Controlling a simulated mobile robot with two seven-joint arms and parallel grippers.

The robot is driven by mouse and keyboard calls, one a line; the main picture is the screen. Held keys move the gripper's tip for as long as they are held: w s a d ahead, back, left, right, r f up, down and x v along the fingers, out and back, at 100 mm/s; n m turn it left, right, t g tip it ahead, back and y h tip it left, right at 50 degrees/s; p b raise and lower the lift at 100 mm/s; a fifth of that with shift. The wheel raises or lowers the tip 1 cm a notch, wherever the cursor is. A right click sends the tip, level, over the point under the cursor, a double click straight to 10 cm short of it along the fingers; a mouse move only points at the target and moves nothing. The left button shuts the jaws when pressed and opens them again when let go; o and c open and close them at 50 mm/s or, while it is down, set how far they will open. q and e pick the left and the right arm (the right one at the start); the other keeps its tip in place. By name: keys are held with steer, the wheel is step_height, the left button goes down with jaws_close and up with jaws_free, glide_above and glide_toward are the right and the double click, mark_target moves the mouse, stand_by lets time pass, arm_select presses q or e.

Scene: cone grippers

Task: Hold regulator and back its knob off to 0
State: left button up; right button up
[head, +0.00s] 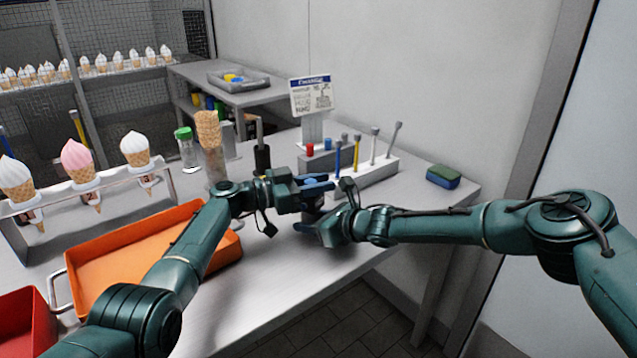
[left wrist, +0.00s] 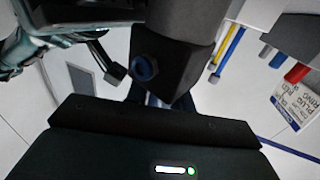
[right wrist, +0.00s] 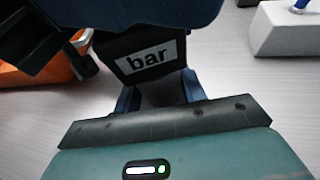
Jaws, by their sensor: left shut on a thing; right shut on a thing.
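The regulator (head: 311,203) is upright above the table between my two grippers. The right wrist view shows its dark body with a "bar" label (right wrist: 147,57). The left wrist view shows the dark block with a round blue port (left wrist: 145,69) and a grey cylinder. My right gripper (head: 318,222) is shut on the lower cylinder of the regulator, below the label. My left gripper (head: 320,183) is above it, shut on the knob end at the top. The knob is mostly hidden by the fingers, and its setting cannot be read.
A white rack (head: 375,172) with several upright tools stands just behind the grippers. A green-blue sponge (head: 443,177) lies right. An orange tray (head: 95,268) and an ice-cream cone stand (head: 160,190) are left. A sign (head: 311,95) stands behind. The front table area is clear.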

arm_select(q)
steer(key=shift+a+f, duration=0.1)
steer(key=shift+f, duration=0.05)
steer(key=o, duration=1)
step_height(320, 180, up, 10)
stand_by(0.4)
arm_select(e)
steer(key=o, duration=1.2)
steer(key=shift+s+d, duration=0.1)
